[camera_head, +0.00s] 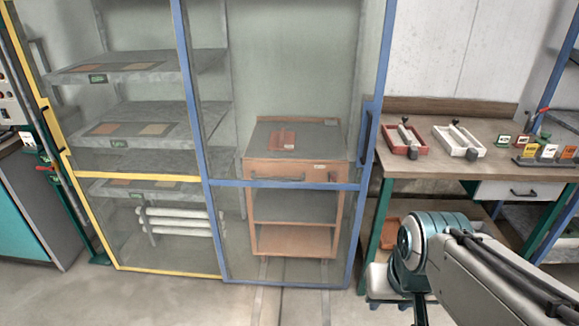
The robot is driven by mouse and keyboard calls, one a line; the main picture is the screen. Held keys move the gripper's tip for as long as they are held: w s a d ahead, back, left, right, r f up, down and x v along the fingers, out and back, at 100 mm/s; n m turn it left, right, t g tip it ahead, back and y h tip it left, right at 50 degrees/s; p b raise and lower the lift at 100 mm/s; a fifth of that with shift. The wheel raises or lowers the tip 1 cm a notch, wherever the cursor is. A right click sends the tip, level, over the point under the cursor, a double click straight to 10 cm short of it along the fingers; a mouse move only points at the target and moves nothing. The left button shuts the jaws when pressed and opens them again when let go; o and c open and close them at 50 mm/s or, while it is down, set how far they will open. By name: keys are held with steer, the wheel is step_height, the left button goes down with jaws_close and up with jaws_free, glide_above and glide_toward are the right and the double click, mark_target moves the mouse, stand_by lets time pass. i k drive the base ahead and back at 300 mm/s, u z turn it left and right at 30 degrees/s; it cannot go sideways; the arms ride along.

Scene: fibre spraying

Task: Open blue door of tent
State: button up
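The blue door (285,184) of the tent is a clear panel in a blue frame, in the middle of the head view. It appears shut, with its lower edge just above the floor. A dark upright handle (367,133) sits on its right side. Through the panel I see a wooden cart (296,163) inside the tent. My arm comes in from the lower right, and its grey and teal joint is to the right of the door's lower right corner in the picture. My gripper itself does not show.
A yellow-framed door (140,177) adjoins on the left, with shelves (125,67) behind it. A workbench (440,160) with trays (402,140) and small labelled containers (545,150) stands right of the tent. Bare floor (200,300) lies in front of the doors.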

mark_target(375, 106)
steer(key=z, duration=0.45)
steer(key=i, duration=1)
steer(key=z, duration=0.1)
